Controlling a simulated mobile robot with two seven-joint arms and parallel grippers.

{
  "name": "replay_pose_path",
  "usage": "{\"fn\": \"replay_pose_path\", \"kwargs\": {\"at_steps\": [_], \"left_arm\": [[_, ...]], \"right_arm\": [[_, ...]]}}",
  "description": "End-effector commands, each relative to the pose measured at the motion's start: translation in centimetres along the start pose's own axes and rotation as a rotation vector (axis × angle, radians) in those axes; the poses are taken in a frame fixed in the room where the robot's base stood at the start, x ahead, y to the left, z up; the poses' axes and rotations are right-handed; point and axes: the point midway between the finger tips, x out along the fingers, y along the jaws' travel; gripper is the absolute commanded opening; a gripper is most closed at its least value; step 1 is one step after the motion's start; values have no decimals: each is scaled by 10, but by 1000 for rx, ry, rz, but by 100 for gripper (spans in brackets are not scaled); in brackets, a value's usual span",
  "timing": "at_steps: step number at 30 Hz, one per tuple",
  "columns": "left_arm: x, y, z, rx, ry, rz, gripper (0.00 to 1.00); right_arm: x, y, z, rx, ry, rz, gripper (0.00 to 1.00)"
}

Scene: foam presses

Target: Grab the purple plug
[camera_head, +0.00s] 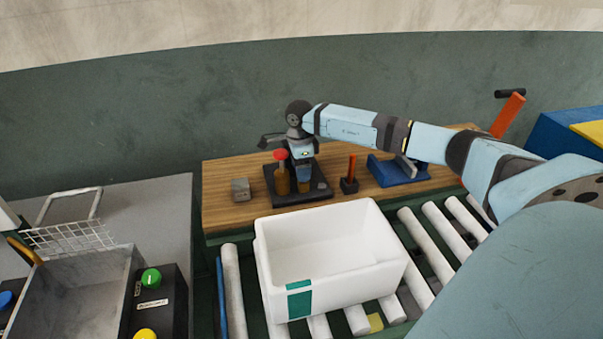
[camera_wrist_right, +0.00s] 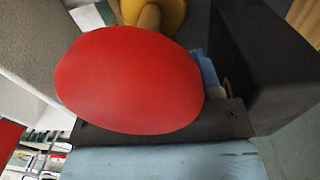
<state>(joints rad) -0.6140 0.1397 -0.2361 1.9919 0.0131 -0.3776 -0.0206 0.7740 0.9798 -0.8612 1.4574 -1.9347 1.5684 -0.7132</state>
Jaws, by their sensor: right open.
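I cannot make out a purple plug in either view. My right gripper (camera_head: 303,163) points down over the dark press (camera_head: 312,191) on the wooden bench, and its jaws are open. A red round knob (camera_head: 280,155) on an orange-brown post stands just left of the gripper. In the right wrist view a red disc (camera_wrist_right: 130,80) fills the middle and hides much of what lies behind it. A small light-blue piece (camera_wrist_right: 208,75) shows at its right edge. I see nothing held. My left gripper is not in view.
A grey block (camera_head: 240,190) and an orange-handled upright (camera_head: 351,172) flank the press on the bench. A blue fixture (camera_head: 392,172) sits further right. A white crate (camera_head: 335,292) stands on the rollers in front. A metal bin (camera_head: 75,285) and button box are at left.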

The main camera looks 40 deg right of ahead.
Motion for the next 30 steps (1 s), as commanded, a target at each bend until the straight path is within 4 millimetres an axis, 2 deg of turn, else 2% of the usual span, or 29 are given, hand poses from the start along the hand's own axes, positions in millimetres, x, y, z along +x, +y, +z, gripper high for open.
{"fn": "replay_pose_path", "kwargs": {"at_steps": [7,8,12,15,17,25,30], "left_arm": [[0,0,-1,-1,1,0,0],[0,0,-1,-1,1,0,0],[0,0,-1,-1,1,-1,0],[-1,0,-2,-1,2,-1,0],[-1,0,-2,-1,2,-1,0],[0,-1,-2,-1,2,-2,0],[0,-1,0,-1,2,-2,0]], "right_arm": [[6,0,0,0,0,-1,59],[6,0,0,0,0,-1,57],[6,0,0,0,0,-1,25],[6,0,0,0,0,-1,4],[6,0,0,0,0,-1,1],[3,0,0,0,0,-2,0],[-10,0,0,-1,-1,-3,0]]}}
